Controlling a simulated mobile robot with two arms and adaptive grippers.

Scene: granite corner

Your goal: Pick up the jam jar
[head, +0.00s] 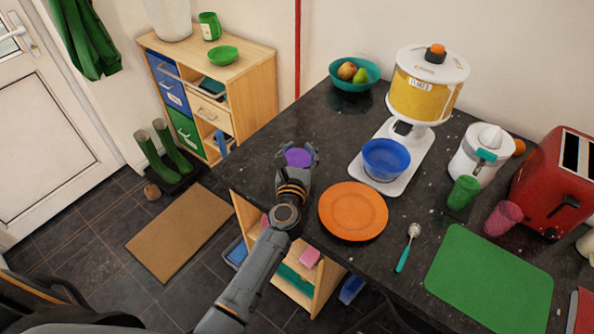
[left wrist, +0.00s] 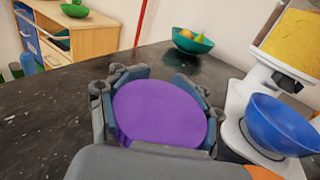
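The jam jar shows as a round purple lid (head: 298,158) at the left part of the dark counter, and it also fills the middle of the left wrist view (left wrist: 160,112). My left gripper (head: 297,150) reaches over the counter's front edge, with one finger on each side of the jar. In the left wrist view the fingers (left wrist: 162,78) curve in around the lid and lie close against it, with no clear gap. The jar's body is hidden under the lid and between the fingers. It looks upright. My right gripper is in neither view.
An orange plate (head: 353,211) lies just right of the gripper. A blue bowl (head: 386,157) sits on the white scale-like dispenser base (head: 405,180) beyond it. A teal fruit bowl (head: 354,84) stands at the back. The counter (head: 262,140) left of the jar is clear.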

